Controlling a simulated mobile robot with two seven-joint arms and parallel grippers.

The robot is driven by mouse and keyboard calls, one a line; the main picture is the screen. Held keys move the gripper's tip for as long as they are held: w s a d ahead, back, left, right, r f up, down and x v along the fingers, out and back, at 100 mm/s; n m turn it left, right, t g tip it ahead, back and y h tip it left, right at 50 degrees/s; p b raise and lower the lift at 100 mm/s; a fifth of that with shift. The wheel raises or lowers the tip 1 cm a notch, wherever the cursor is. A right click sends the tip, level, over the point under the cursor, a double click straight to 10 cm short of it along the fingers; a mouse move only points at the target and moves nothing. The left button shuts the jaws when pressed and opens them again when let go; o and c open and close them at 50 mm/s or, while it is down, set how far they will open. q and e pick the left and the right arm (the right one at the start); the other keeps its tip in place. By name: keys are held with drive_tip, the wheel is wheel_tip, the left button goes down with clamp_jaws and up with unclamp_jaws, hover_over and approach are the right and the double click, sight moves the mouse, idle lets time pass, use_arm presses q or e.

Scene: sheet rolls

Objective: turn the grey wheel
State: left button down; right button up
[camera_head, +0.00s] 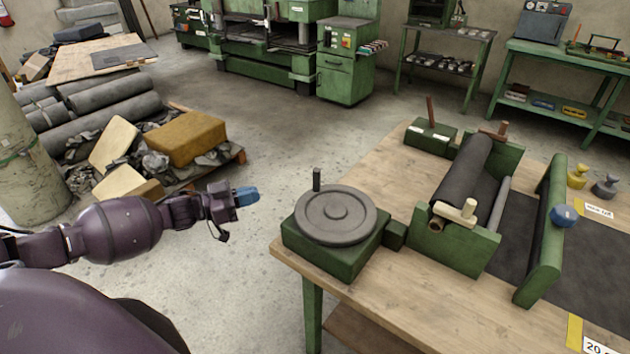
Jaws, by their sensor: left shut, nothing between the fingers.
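The grey wheel (336,217) lies flat on a green box base (322,254) at the left corner of the wooden table. A short dark handle (317,180) stands upright on the wheel's far left rim. My left gripper (246,196) comes in from the left, with blue fingertips. It is shut and empty, left of the wheel and apart from it, over the floor beyond the table's edge. My right gripper is not in view.
Right of the wheel, a green roller frame (452,246) holds a dark sheet roll (464,183). A green upright panel (543,232) with a blue knob (564,215) stands beyond it. A pallet with yellow blocks (185,138) and grey rolls lies behind my arm.

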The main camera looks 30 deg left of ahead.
sight(309, 192)
use_arm(q)
drive_tip(key=shift+n, duration=0.3)
drive_tip(key=x, duration=1.3)
drive_tip(key=shift+w+d, duration=0.15)
drive_tip(key=shift+w, duration=0.25)
drive_tip(key=shift+w+d, duration=0.25)
drive_tip(key=shift+w, duration=0.4)
drive_tip(key=shift+s+a, duration=0.1)
drive_tip(key=shift+s, duration=0.05)
